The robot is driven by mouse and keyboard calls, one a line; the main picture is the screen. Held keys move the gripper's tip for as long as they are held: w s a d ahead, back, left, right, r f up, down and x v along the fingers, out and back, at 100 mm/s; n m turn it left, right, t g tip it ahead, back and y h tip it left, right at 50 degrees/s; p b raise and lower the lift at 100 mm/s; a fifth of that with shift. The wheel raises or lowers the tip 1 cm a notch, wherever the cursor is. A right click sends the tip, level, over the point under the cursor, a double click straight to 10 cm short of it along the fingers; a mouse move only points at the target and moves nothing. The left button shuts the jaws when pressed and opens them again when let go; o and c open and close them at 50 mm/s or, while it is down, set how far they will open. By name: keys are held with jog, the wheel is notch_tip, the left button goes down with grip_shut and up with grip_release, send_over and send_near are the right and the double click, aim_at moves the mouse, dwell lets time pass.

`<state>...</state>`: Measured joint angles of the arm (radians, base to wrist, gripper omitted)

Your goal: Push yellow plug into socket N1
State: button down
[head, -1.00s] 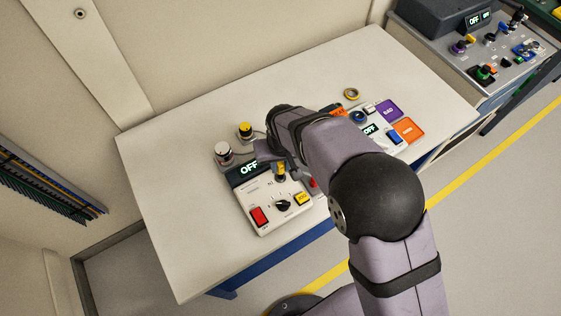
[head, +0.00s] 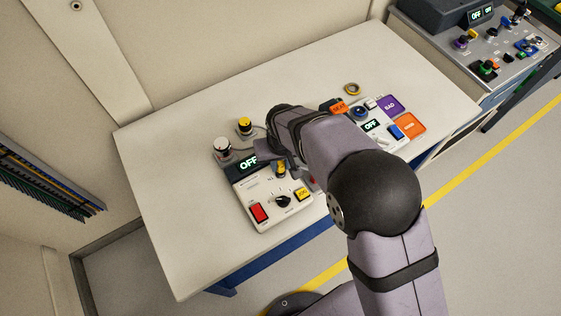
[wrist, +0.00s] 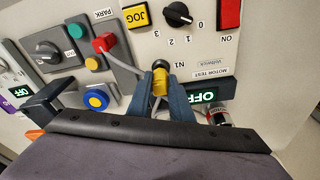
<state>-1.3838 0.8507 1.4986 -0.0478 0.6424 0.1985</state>
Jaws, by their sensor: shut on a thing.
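The yellow plug (wrist: 160,82) is held between the two blue-grey fingers of my gripper (wrist: 160,92) in the wrist view. Its far end meets a dark round part beside the printed N1 label (wrist: 180,65) on the white motor test panel (wrist: 205,52). The socket's opening is hidden by the plug and fingers, so I cannot tell how deep the plug sits. In the head view the yellow plug (head: 281,169) shows upright over the panel, just below my gripper, which is partly hidden by my wrist.
The panel carries a yellow JOG button (head: 302,195), a black knob (head: 283,201), a red switch (head: 259,212) and an OFF display (head: 248,163). A red connector with a grey cable (wrist: 103,43) is close by in the wrist view. The table's left part is clear.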

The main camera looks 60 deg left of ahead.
aim_at(281, 163)
jog(key=shift+f+b, duration=0.4)
jog(key=shift+f, duration=0.15)
dwell(0.4)
jog(key=c, duration=1.5)
grip_release()
jog(key=shift+r, duration=0.15)
